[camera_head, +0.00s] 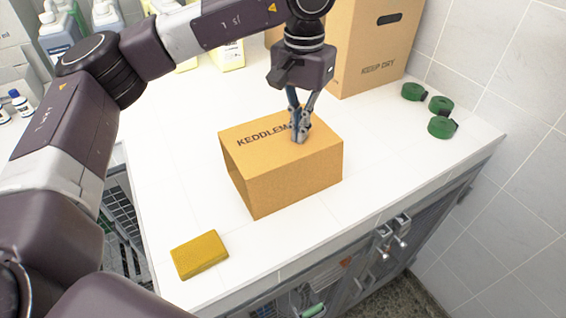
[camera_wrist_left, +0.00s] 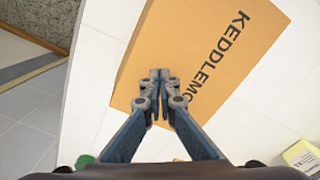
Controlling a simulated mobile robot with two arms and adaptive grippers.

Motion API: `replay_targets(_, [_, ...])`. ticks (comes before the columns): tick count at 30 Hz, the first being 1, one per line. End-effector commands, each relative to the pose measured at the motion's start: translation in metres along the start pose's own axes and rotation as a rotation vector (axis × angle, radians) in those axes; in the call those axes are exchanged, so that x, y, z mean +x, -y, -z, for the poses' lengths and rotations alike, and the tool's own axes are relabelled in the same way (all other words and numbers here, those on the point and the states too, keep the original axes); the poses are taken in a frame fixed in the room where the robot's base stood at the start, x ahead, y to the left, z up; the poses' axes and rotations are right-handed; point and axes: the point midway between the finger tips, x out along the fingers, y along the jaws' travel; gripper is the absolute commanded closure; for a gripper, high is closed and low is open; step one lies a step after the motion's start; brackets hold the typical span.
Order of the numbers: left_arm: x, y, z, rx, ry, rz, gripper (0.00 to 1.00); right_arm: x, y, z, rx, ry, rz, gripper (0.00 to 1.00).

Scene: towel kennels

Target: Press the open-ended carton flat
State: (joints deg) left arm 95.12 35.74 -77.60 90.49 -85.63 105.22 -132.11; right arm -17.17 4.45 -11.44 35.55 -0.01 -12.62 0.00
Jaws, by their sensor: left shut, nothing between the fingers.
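The carton (camera_head: 290,185) is an orange-brown box marked KEDDLEM… on its top. It stands at full height on the white counter, with its left end looking open and dark at the edge. It also shows from above in the left wrist view (camera_wrist_left: 180,58). My left gripper (camera_head: 298,138) points down over the right part of the carton's top, fingers together and empty. Its tips (camera_wrist_left: 160,74) appear at or just above the top panel; I cannot tell whether they touch. The top looks flat. My right gripper is not in view.
A yellow sponge (camera_head: 200,255) lies at the counter's front left. A large KEEP DRY box (camera_head: 372,60) stands behind the carton. Several green rolls (camera_head: 441,126) lie at the right. Bottles (camera_head: 58,32) stand at the back left.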

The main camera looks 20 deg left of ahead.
Motion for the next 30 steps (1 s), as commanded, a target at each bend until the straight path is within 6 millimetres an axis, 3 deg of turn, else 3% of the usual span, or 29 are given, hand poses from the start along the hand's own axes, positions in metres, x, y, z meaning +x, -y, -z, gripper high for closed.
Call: replay_targets(30, [0.014,0.017,0.008,0.004,0.014,0.001,1.0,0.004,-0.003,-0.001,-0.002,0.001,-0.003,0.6])
